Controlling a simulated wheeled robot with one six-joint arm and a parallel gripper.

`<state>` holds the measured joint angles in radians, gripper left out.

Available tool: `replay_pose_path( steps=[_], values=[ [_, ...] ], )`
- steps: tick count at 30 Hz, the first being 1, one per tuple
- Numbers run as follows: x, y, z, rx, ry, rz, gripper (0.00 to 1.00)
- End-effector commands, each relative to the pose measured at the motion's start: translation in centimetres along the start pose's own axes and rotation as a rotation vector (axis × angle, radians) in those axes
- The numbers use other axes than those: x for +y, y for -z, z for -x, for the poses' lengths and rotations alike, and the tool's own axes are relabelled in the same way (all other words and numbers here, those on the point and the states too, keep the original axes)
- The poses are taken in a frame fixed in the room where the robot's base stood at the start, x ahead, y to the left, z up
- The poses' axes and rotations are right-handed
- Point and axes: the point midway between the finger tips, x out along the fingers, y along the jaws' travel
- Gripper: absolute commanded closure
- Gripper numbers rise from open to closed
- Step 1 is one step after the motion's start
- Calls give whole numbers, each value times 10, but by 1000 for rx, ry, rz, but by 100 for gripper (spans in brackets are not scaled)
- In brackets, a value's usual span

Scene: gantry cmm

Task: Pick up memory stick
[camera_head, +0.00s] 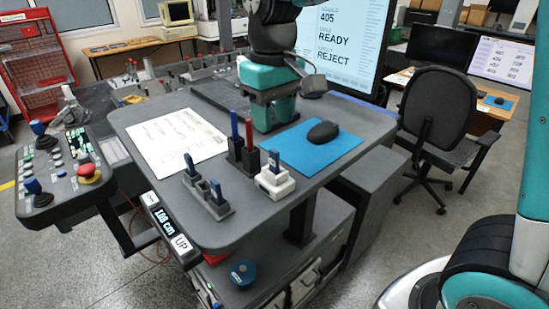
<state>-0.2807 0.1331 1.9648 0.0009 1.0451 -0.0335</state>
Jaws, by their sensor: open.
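My gripper (272,120) is teal and points down over the back middle of the desk. It is behind the stick and apart from it. It is open, with nothing seen between its fingers, though the gap between them is hard to make out.
Blue and red pens stand in a black holder (244,155) left of the stick. A grey rack (208,197) is at the front. A mouse (323,132) lies on a blue mat (340,147). A monitor (345,45) stands behind. A printed sheet (177,140) lies left.

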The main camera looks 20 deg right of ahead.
Motion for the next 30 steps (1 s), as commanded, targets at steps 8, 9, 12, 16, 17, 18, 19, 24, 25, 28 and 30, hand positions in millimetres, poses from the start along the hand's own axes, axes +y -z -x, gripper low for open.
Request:
replay_pose_path(
  steps=[8, 9, 12, 16, 17, 18, 19, 24, 25, 28, 30],
  values=[
    [0, 0, -32, -1, 0, 0, 58],
    [0, 0, -34, -1, 0, 0, 58],
    [1, -1, -44, -4, 1, 0, 58],
    [2, -1, -65, -5, 1, 1, 58],
    [2, 0, -70, -4, 1, 1, 58],
    [2, 0, -75, -4, 1, 1, 58],
    [2, 0, -78, -3, 1, 1, 58],
    [2, 0, -85, 1, 0, 1, 58],
    [2, 0, -85, 1, 0, 1, 58],
    [2, 0, -85, 1, 0, 1, 58],
    [2, 0, -85, 1, 0, 1, 75]
  ],
)
